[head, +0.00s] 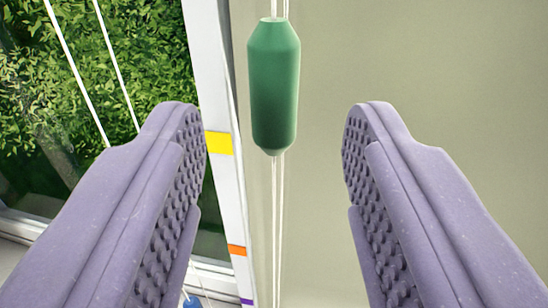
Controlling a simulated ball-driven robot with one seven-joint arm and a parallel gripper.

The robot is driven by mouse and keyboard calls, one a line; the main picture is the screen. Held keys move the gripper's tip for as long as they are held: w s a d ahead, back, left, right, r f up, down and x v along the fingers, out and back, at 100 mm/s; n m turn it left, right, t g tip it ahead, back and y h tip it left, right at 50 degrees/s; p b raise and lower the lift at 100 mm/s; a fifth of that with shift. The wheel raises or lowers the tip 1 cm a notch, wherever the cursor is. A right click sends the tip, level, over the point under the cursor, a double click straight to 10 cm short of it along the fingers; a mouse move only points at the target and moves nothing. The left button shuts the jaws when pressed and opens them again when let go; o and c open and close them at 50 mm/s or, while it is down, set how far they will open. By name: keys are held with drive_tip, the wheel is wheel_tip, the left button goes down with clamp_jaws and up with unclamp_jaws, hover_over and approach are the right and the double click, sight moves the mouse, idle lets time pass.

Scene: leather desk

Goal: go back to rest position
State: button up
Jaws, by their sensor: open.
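My gripper (275,150) is open and empty in the head view. Its two purple fingers with studded inner pads reach up from the lower left and lower right. A green bobbin-shaped weight (274,88) hangs on thin white cords in the gap, nearer the top of the view. It shows apart from both fingers, a little closer to the left one. I cannot tell how far beyond the fingertips it hangs.
A white window frame (212,60) with yellow, orange and purple marks stands left of the weight. Green foliage (150,60) shows through the glass, with white cords in front. A small blue thing (192,301) shows at the bottom. A plain beige wall (450,80) fills the right.

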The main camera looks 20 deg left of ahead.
idle(0.3)
drive_tip(key=s+d+m+h+b, duration=0.1)
drive_tip(key=s+d+b, duration=0.2)
drive_tip(key=d+b, duration=0.4)
drive_tip(key=s+d+m+g+h+b, duration=0.1)
drive_tip(key=s+d+h+b, duration=0.1)
drive_tip(key=s+d+b, duration=0.2)
drive_tip(key=s+d+g+h+b, duration=0.1)
drive_tip(key=s+d+b, duration=0.2)
drive_tip(key=d+b, duration=0.8)
drive_tip(key=d, duration=0.6)
drive_tip(key=shift+s+m, duration=0.3)
drive_tip(key=shift+m, duration=0.1)
